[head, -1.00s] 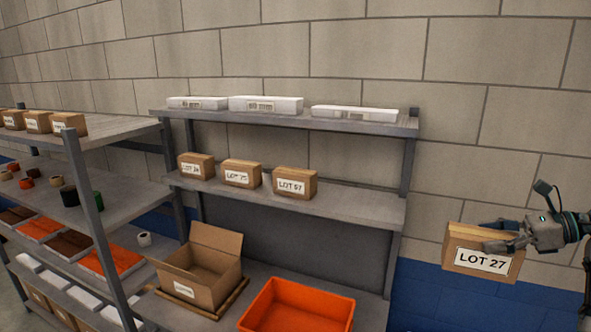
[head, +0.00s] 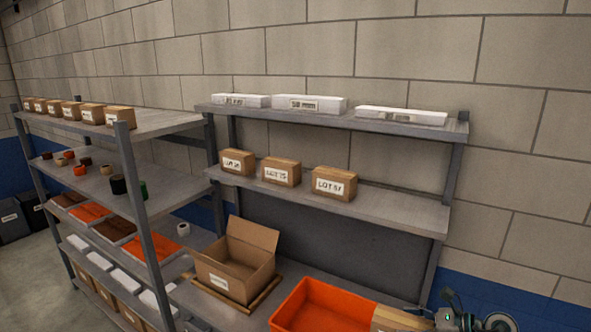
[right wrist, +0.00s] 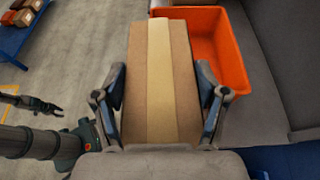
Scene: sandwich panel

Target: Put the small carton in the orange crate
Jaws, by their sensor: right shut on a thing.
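The small carton (right wrist: 160,75), brown with a pale tape strip, is held between the two fingers of my right gripper (right wrist: 162,100), which is shut on it. In the head view the carton (head: 392,318) shows at the bottom edge, overlapping the right side of the orange crate (head: 312,292); my right gripper (head: 440,320) is partly cut off there. In the right wrist view the crate (right wrist: 240,72) lies beyond and to the right of the carton, which hides part of it. The visible crate floor looks empty. A dark gripper, seemingly my left (right wrist: 38,105), shows at the left; its jaw state is unclear.
An open cardboard box (head: 235,270) stands left of the crate on the grey bench. Several labelled cartons (head: 282,172) sit on the shelf above, with white packs (head: 310,104) on top. A stocked rack (head: 140,190) stands at the left.

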